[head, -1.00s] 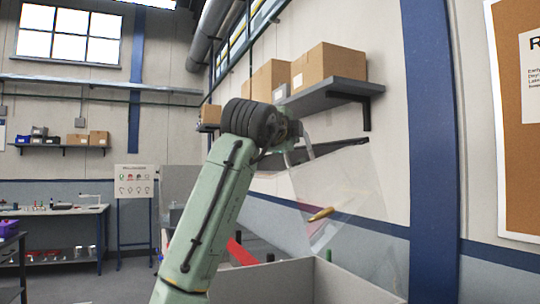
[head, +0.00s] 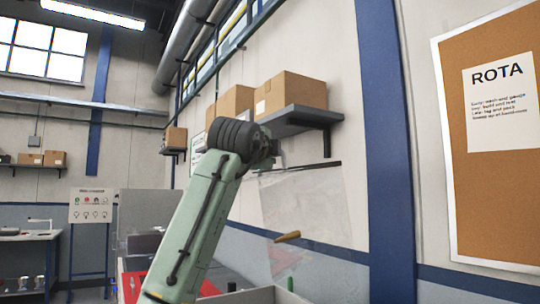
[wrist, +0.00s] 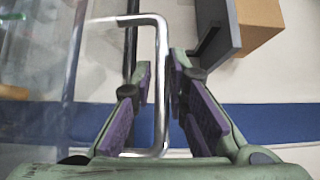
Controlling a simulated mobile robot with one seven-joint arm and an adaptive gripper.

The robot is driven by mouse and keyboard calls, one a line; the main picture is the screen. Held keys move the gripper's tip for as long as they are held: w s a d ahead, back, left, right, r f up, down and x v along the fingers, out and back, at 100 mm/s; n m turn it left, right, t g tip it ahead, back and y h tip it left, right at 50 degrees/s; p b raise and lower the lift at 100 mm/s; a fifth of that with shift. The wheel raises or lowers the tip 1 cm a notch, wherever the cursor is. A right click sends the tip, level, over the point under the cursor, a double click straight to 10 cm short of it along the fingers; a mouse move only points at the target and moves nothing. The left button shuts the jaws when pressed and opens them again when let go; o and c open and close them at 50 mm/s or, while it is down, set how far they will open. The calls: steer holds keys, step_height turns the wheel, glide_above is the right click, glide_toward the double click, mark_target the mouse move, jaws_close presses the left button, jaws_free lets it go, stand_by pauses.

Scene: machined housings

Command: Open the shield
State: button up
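The shield (head: 305,208) is a clear, see-through panel. In the head view it hangs in a raised position below a dark bar (head: 310,166), right of my arm's end. Its silver handle (wrist: 161,85) is a U-shaped bar, seen close up in the wrist view. My gripper (wrist: 160,75) has one purple-padded finger on each side of the handle's long bar. The bar is close to the right finger, and a gap shows between it and the left finger. The fingertips are hidden behind my arm in the head view.
A grey-walled enclosure (head: 262,295) with a red surface lies below the shield. A brown pointed object (head: 287,237) and a green one (head: 291,284) show near it. A wall shelf (head: 300,117) with cardboard boxes (head: 290,92) is close above my gripper. A blue pillar stands right.

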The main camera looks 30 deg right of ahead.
steer(key=shift+o, duration=1.4)
steer(key=shift+s, duration=0.1)
steer(key=v, duration=1.2)
steer(key=shift+c, duration=0.2)
